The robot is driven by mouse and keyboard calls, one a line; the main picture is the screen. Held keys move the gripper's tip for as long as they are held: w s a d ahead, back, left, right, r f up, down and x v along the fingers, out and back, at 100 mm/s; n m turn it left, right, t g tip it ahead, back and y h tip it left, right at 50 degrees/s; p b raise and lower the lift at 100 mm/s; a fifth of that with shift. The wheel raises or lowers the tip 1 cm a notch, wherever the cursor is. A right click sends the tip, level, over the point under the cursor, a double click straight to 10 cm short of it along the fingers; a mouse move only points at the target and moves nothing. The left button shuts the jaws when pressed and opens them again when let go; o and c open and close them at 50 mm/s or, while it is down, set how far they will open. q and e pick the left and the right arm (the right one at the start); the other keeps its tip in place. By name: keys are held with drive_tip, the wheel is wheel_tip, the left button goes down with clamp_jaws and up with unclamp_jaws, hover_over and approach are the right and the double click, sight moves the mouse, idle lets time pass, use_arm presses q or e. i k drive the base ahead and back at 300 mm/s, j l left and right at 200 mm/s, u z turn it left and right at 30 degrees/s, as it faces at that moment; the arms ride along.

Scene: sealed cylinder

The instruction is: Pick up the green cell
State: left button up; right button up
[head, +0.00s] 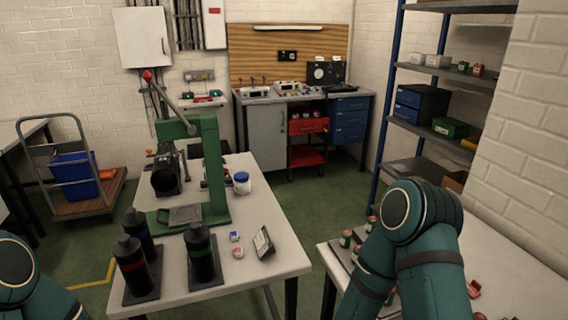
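No object is clearly marked as the green cell. A black cylinder with a green band (201,255) stands upright on a dark square base at the front of the left table (266,211). A black cylinder with a red band (133,268) and one with a blue band (138,232) stand to its left. Small greenish can-like objects (345,239) stand on the right table (515,262), partly hidden by my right arm. My teal arms show at the lower left and lower right. Neither gripper is in view.
A green lever press (214,170) stands on the left table, with a white jar with a blue lid (242,182) beside it. Small boxes (237,247) and a tilted panel (264,242) lie near its right edge. A gap of green floor separates the two tables.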

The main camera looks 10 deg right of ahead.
sight(372, 225)
drive_tip(key=i+z, duration=0.1)
drive_tip(key=z, duration=0.3)
drive_tip(key=j+z, duration=0.15)
drive_tip(key=z, duration=0.2)
drive_tip(key=i+j+z, duration=0.1)
drive_tip(key=z, duration=0.3)
